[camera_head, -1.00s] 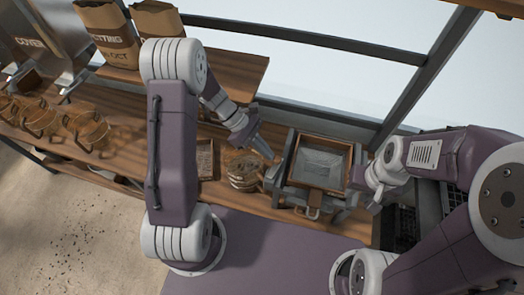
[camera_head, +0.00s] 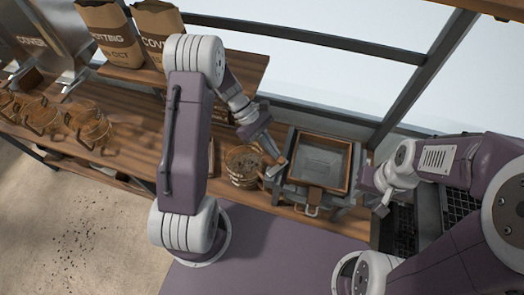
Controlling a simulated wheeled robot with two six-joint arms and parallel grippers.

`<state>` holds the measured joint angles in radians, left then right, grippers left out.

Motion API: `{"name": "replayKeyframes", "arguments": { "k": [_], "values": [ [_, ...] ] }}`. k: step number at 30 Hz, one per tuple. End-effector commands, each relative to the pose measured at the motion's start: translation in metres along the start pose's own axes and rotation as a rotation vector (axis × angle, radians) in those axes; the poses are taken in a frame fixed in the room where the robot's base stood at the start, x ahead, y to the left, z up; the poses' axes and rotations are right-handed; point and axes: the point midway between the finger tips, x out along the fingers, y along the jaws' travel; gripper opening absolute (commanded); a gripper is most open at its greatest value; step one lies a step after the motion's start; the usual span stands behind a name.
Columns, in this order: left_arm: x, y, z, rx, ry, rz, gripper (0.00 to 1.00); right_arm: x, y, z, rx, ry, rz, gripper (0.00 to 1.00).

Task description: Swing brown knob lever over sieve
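A grey seeder stand holds a wooden-framed square tray or sieve (camera_head: 348,158) with a grey inside, right of centre. A small brown block (camera_head: 314,196), which may be the lever's knob, shows at the front edge of the frame above a pale handle. My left gripper (camera_head: 274,154) points down at the left side of the stand, close to a small brown piece there. I cannot tell whether it touches it or whether its fingers are closed. My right gripper (camera_head: 378,200) is beside the stand's right side, partly hidden by its own wrist, its fingers unclear.
A stack of round, brown-filled bowls or sieves (camera_head: 241,166) stands just left of the seeder. Several wire-handled baskets (camera_head: 91,127) sit further left. Paper bags (camera_head: 107,32) stand on the raised shelf (camera_head: 240,66). Dark crates (camera_head: 459,211) are at the right.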

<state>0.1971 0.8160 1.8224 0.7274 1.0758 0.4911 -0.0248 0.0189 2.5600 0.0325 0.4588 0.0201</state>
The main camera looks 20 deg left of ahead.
Motion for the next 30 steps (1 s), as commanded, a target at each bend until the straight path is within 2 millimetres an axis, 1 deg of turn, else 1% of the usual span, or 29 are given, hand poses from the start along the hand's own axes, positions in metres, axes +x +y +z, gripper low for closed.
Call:
{"name": "replayKeyframes", "arguments": {
  "k": [10, 14, 18, 21, 30],
  "values": [
    [-0.001, 0.0, 0.0, 0.0, 0.0, 0.001, 0.0, 0.001, 0.0, 0.0, 0.0, 0.0, 0.0, 0.29],
    [-0.008, 0.001, 0.007, 0.002, 0.002, 0.004, 0.0, 0.006, 0.0, 0.001, 0.0, 0.0, 0.0, 0.29],
    [-0.03, 0.001, 0.028, 0.006, 0.005, 0.005, 0.0, 0.018, 0.0, 0.002, 0.0, 0.0, 0.0, 0.29],
    [-0.021, 0.002, 0.054, 0.007, 0.002, -0.001, 0.0, 0.024, 0.001, 0.003, 0.0, 0.0, 0.0, 0.29],
    [-0.007, 0.006, 0.125, 0.007, 0.002, 0.0, 0.0, 0.038, 0.001, 0.004, 0.0, 0.0, 0.0, 0.29]
  ]
}}
